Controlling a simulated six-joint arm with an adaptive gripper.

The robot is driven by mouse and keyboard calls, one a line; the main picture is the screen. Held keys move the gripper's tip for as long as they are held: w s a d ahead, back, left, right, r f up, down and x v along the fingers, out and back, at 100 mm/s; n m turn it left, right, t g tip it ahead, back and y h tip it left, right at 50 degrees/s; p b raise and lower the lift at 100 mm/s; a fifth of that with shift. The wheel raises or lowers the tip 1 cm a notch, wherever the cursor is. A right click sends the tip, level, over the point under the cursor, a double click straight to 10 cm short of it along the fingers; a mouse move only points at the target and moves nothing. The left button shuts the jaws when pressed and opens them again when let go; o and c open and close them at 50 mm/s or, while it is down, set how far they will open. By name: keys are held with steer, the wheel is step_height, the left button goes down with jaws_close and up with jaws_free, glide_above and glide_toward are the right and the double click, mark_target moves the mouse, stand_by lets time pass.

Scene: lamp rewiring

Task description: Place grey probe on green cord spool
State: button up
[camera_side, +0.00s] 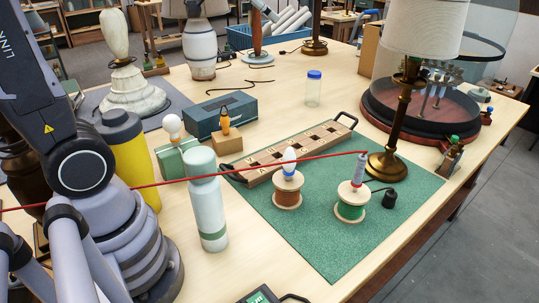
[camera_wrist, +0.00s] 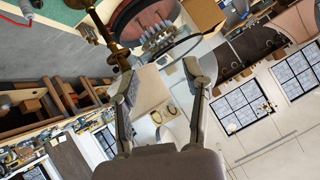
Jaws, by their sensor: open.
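The grey probe (camera_side: 359,170) stands nearly upright on top of the green cord spool (camera_side: 351,208) in the side view, with a red lead running from its top to the left edge. The spool has pale wooden flanges and green cord, and stands on the green mat (camera_side: 335,248). My gripper (camera_wrist: 160,78) shows in the wrist view with its fingers wide apart and nothing between them. It is out of the side view and apart from the probe. The wrist view is steeply tilted, with a mat corner (camera_wrist: 62,12) at upper left.
A brown spool (camera_side: 287,194) with a white bulb stands left of the green one. A black weight (camera_side: 389,199) lies to its right. The brass lamp (camera_side: 388,166) stands close behind. A pale bottle (camera_side: 206,205) stands left of the mat. The mat's front is clear.

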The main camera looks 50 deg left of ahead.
steer(key=s+d+f+n+g+h, duration=0.1)
steer(key=s+d+f+g, duration=0.1)
steer(key=s, duration=1)
steer(key=s+d+f+n+g+h, duration=0.1)
steer(key=s+d+f+g, duration=0.2)
steer(key=s, duration=0.9)
steer(key=shift+d+f+n, duration=0.15)
steer(key=shift+f+n, duration=0.25)
steer(key=shift+f, duration=0.1)
